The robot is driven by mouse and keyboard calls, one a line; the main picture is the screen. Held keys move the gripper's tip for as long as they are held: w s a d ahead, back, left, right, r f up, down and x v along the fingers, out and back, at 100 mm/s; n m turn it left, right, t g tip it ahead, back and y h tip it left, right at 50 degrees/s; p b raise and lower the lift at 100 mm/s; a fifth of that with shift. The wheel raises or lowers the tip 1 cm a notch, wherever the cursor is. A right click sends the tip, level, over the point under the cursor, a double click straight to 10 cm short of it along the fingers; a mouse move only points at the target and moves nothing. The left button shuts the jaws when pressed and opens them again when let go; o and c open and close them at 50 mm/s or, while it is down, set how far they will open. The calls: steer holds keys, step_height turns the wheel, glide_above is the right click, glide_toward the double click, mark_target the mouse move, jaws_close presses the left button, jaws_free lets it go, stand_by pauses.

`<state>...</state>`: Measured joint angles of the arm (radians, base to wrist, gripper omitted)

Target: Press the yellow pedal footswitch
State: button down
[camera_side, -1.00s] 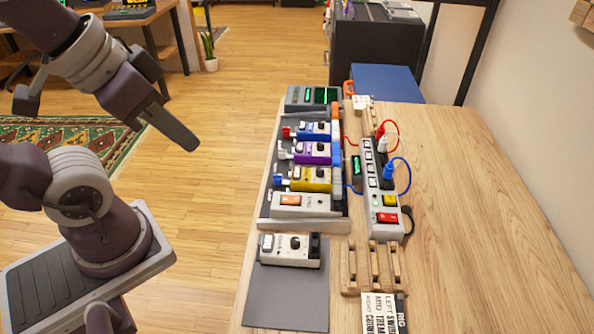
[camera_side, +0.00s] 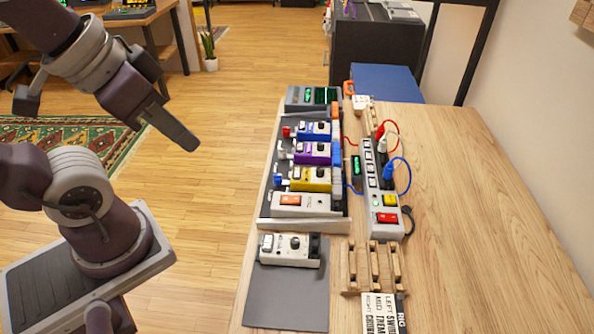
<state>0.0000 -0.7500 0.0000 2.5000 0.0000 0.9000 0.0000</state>
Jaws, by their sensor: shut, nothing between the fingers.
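The yellow pedal (camera_side: 310,179) sits on the dark pedalboard, between the purple pedal (camera_side: 312,152) above it and a white pedal with an orange switch (camera_side: 300,203) below it. A footswitch on the yellow pedal is too small to make out clearly; a blue plug is at its left end. My gripper (camera_side: 190,145) is shut and empty. It is held in the air to the left of the table, well apart from the pedals, with its fingers pointing down and right.
A blue pedal (camera_side: 312,131) and a grey unit with a green display (camera_side: 313,97) sit higher up the board. A power strip (camera_side: 375,185) with cables stands at the right. A white pedal (camera_side: 290,249) lies on a grey mat (camera_side: 287,300). The table's right side is clear.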

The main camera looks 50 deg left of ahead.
stand_by(0.6)
steer(key=m+t+h, duration=0.1)
steer(key=m+t, duration=0.2)
steer(key=m, duration=0.8)
glide_above(293, 173)
step_height(293, 173, down, 16)
steer(key=shift+r, duration=0.15)
step_height(293, 173, down, 9)
steer(key=shift+r, duration=0.1)
